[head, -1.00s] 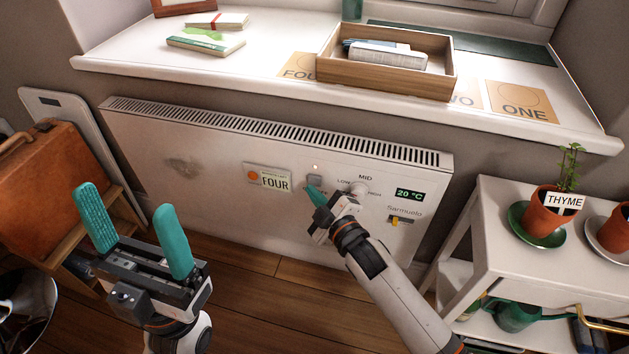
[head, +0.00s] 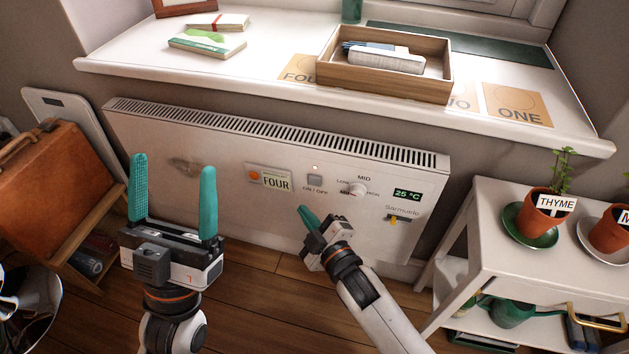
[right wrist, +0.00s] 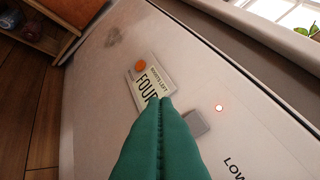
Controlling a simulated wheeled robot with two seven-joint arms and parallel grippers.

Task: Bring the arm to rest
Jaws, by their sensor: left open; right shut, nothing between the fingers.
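My right gripper (head: 308,219) is shut and empty, in front of the lower part of the white wall heater (head: 225,190). In the head view the fingertips are below the on/off button (head: 315,180), which is uncovered. The dial (head: 357,188) is to the right under MID, and the display (head: 407,194) reads 25 °C. My left gripper (head: 173,187) is open and empty, upright before the heater's left part.
A windowsill (head: 200,65) above holds a wooden tray (head: 385,88) and booklets (head: 207,43). At left is a brown case (head: 40,180) on a wooden stand. At right a white table (head: 490,220) holds a THYME pot (head: 543,214). Wooden floor (head: 250,300) shows below.

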